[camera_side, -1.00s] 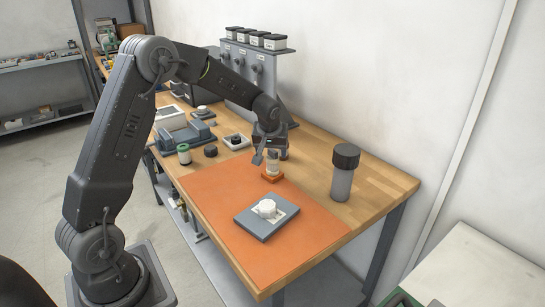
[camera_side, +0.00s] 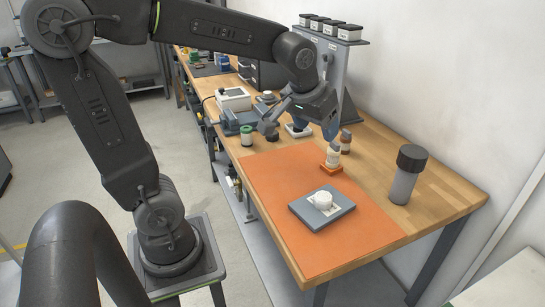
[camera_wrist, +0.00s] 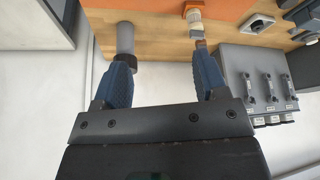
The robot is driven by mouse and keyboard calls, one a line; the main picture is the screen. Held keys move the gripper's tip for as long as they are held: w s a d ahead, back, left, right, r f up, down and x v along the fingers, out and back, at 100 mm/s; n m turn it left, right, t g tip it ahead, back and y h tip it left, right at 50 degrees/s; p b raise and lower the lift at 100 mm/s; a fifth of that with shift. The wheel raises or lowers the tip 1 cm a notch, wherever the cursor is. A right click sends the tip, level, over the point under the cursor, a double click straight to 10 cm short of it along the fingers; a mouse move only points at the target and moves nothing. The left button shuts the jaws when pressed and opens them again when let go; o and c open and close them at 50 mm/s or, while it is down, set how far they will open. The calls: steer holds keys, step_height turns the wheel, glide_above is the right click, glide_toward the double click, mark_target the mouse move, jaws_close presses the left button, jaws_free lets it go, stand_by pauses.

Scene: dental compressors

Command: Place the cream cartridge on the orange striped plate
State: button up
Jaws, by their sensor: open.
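The cream cartridge (camera_side: 333,156) stands upright on a small orange plate (camera_side: 330,169) at the back edge of the orange mat. No stripes can be made out on that plate at this size. The cartridge (camera_wrist: 194,20) also shows near the top of the wrist view, with part of the orange plate (camera_wrist: 193,6) beyond it.
A brown bottle (camera_side: 346,141) stands close behind the cartridge. A grey plate with a white round piece (camera_side: 323,199) lies on the orange mat (camera_side: 272,205). A dark-capped grey cylinder (camera_side: 405,180) stands at right. A grey rack (camera_side: 345,85) rises behind my gripper.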

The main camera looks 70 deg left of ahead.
steer(key=s+d+f+m+t+h, duration=0.1)
steer(key=s+d+m, duration=0.3)
steer(key=s, duration=0.9)
steer(key=shift+s+d+f+h, duration=0.2)
steer(key=shift+d+h, duration=0.2)
steer(key=shift+d, duration=0.75)
